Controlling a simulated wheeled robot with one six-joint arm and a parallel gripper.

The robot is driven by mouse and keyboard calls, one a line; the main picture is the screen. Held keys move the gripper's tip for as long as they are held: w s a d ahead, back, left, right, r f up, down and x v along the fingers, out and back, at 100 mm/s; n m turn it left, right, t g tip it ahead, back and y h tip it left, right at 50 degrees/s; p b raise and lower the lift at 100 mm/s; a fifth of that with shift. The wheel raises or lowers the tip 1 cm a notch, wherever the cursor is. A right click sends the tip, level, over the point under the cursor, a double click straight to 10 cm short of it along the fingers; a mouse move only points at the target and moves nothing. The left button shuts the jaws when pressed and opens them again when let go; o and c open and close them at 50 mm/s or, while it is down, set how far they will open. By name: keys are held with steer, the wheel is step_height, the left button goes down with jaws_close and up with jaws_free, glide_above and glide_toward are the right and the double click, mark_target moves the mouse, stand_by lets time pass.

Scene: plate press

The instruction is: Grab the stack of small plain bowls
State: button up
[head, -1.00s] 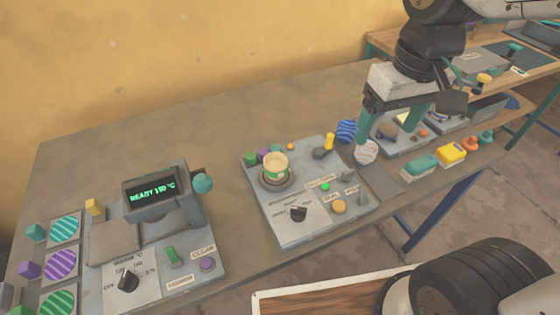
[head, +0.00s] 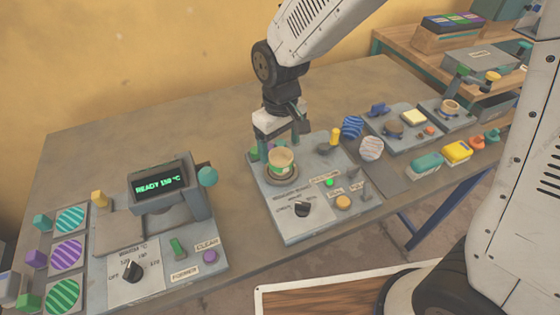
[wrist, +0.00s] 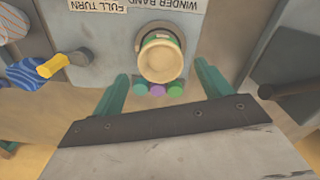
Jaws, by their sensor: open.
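The stack of small plain bowls (head: 281,161) is cream coloured with a greenish band at its side. It sits on the round seat of the grey winder panel (head: 300,225). In the wrist view the stack (wrist: 161,60) shows from above, near the top centre. My gripper (head: 279,143) is open and empty over the back of the stack. In the wrist view its green fingers (wrist: 161,72) point toward the stack, one to each side, with no visible contact. The fingers partly cover the back of the panel in the head view.
Green and purple knobs (wrist: 157,90) stand close behind the stack, between my fingers in the wrist view. A yellow-handled lever (head: 335,137) and striped bowls (head: 371,148) stand to the right. A press reading READY (head: 160,187) stands left, with bare table between.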

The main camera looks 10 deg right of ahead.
mark_target(280, 155)
step_height(280, 155, down, 4)
steer(key=shift+s+f, duration=0.15)
steer(key=shift+f, duration=0.1)
steer(key=shift+c, duration=0.4)
steer(key=c, duration=1)
steer(key=shift+c, duration=0.2)
steer(key=shift+r, duration=0.25)
